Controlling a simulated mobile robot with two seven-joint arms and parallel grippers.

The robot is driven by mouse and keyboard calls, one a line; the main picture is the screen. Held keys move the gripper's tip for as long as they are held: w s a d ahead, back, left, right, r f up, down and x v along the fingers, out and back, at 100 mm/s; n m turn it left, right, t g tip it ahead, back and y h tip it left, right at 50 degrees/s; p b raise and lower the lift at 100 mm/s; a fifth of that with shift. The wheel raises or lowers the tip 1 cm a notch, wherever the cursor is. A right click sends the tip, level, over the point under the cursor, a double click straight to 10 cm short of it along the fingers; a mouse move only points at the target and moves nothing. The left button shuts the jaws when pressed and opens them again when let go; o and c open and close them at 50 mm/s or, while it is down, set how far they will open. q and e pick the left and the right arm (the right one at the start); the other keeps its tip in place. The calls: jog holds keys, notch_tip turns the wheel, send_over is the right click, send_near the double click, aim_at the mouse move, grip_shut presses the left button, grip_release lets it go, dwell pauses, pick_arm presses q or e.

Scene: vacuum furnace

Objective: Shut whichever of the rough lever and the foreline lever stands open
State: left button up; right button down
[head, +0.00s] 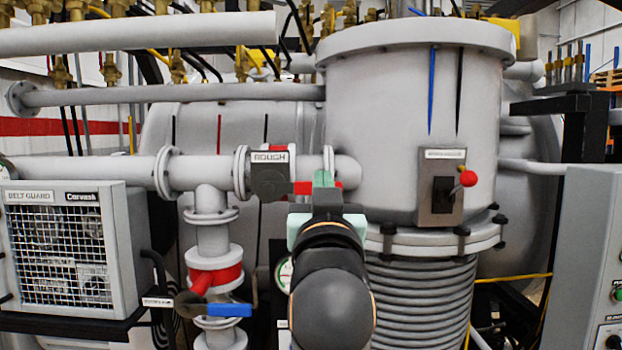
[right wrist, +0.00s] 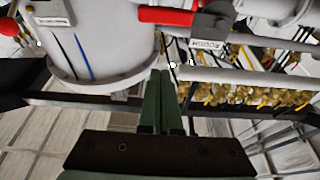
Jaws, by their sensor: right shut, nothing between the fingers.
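The rough valve (head: 269,180), labelled ROUGH, sits on the horizontal pipe. Its red lever (head: 302,187) points right, along that pipe, and is partly hidden behind my right gripper. The red lever also shows at the top of the right wrist view (right wrist: 165,16). Lower left, a blue lever (head: 230,310) lies level across a vertical pipe, beside a small label too small to read; it is probably the foreline lever. My right gripper (head: 323,179) is shut and empty, in front of the red lever; contact cannot be told. In the right wrist view its green fingers (right wrist: 160,75) are together. My left gripper is out of view.
A belt guard box (head: 105,245) stands at the left. A large chamber (head: 400,130) with a red-knobbed switch (head: 467,179) stands right of the valve. A grey control cabinet (head: 580,260) is at the right edge. Pipes and brass fittings run overhead.

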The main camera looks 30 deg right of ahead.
jog(key=shift+d, duration=0.1)
notch_tip(320, 180, up, 4)
jog(key=f+p, duration=0.1)
jog(key=p, duration=0.3)
send_over(302, 188)
jog(key=s+d, duration=0.2)
jog(key=s, duration=0.1)
notch_tip(302, 188, down, 4)
jog(key=shift+r, duration=0.1)
